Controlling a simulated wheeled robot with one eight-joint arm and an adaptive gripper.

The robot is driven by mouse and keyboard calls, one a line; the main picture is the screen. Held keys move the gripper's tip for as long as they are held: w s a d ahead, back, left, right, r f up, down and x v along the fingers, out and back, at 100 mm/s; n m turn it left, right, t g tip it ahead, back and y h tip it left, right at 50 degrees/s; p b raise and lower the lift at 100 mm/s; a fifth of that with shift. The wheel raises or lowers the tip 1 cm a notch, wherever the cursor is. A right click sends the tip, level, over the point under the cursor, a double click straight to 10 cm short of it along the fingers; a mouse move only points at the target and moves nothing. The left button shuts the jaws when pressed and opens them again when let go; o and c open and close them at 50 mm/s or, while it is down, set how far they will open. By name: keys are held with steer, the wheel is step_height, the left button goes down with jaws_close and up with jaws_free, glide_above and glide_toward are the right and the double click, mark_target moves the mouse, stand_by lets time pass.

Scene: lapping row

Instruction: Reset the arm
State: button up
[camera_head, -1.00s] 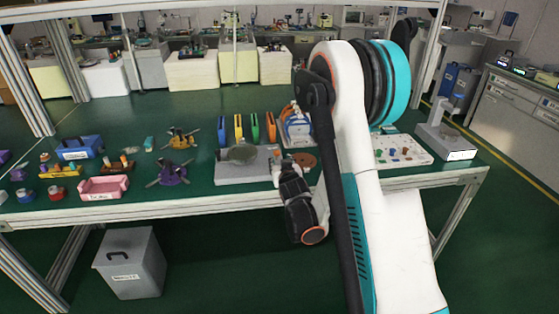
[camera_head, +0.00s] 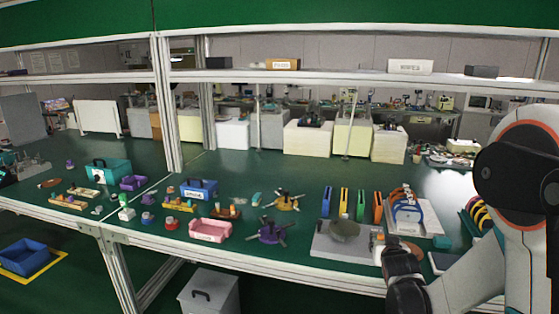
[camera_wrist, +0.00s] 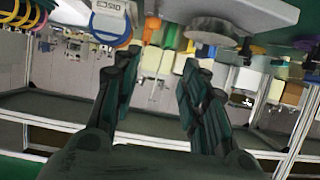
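My arm (camera_head: 515,185) stands at the right edge of the head view, a white and black elbow with orange rings. Its forearm runs down-left to a dark wrist (camera_head: 405,285) at the bench's front edge, near the grey plate (camera_head: 330,243) with a round grey disc (camera_head: 344,230). The fingers are hard to make out there. In the wrist view my gripper (camera_wrist: 157,85) has two dark fingers spread apart with nothing between them. That view is upside down, and the disc (camera_wrist: 211,30) shows beyond the fingers at the top.
A pink tray (camera_head: 210,231), a purple star-handled part (camera_head: 272,232) and a blue box (camera_head: 199,189) lie left of the plate. Coloured upright holders (camera_head: 344,203) stand behind it. A grey bin (camera_head: 208,292) is under the bench. A shelf (camera_head: 300,76) spans above.

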steer(key=s+a+r+g+y, duration=0.1)
steer(key=s+a+r, duration=0.15)
steer(key=s, duration=0.25)
steer(key=s+a+r+n+g, duration=0.1)
steer(key=s+a+r, duration=0.1)
steer(key=s+r, duration=0.25)
steer(key=s+a+r+g+y, duration=0.1)
steer(key=s+a+r, duration=0.15)
steer(key=s, duration=0.35)
steer(key=s+a+n+g, duration=0.1)
steer(key=s+a, duration=0.2)
steer(key=s, duration=0.6)
steer(key=s+a+n+g+y, duration=0.1)
steer(key=s+a+g, duration=0.1)
steer(key=s, duration=0.7)
steer(key=shift+s+a+f, duration=0.25)
steer(key=shift+a+f, duration=0.2)
steer(key=shift+a, duration=0.05)
